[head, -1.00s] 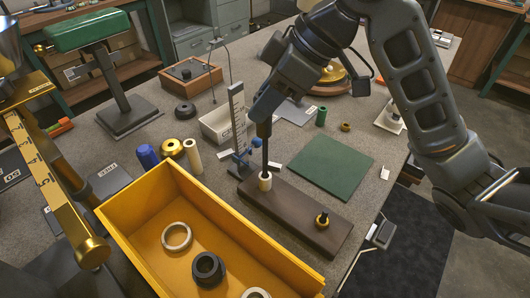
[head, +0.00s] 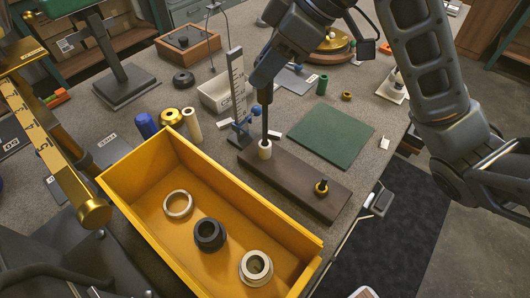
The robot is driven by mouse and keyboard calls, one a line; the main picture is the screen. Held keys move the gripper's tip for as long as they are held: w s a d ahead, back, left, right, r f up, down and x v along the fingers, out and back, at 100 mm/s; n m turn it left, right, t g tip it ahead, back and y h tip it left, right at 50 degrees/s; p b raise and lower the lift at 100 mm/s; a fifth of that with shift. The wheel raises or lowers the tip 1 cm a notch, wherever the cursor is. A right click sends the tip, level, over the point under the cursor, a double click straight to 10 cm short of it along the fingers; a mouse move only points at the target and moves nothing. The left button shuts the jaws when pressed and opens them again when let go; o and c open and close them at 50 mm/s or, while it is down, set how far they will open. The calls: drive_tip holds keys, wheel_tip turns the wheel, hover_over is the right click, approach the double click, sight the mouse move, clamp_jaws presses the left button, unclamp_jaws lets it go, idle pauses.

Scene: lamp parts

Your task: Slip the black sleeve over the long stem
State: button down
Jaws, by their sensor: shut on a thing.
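My gripper (head: 265,99) points down over the left end of the dark brown wooden base (head: 290,176). It is shut on a slim dark upright piece, which looks like the black sleeve (head: 265,126). The sleeve stands about upright, its lower end at the top of a cream collar (head: 264,150) on the base. I cannot tell whether it touches the collar. The long stem does not show apart from the sleeve; whether it is inside is hidden. A short post with a black and brass top (head: 321,187) stands at the right end of the base.
A yellow bin (head: 150,222) in front holds a pale ring (head: 178,203), a black ring (head: 209,234) and a cream flanged ring (head: 256,268). A ruler upright (head: 237,85) stands close left of the gripper. A green mat (head: 331,136) lies flat to the right.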

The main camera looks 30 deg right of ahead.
sight(266, 121)
drive_tip(key=shift+f, duration=0.1)
drive_tip(key=shift+f+b, duration=1.6)
drive_tip(key=shift+f, duration=0.35)
drive_tip(key=shift+f+b, duration=1.65)
drive_tip(key=shift+f, duration=0.35)
drive_tip(key=shift+f+b, duration=1.55)
drive_tip(key=shift+f, duration=0.35)
drive_tip(key=shift+f, duration=0.1)
drive_tip(key=c, duration=0.8)
unclamp_jaws()
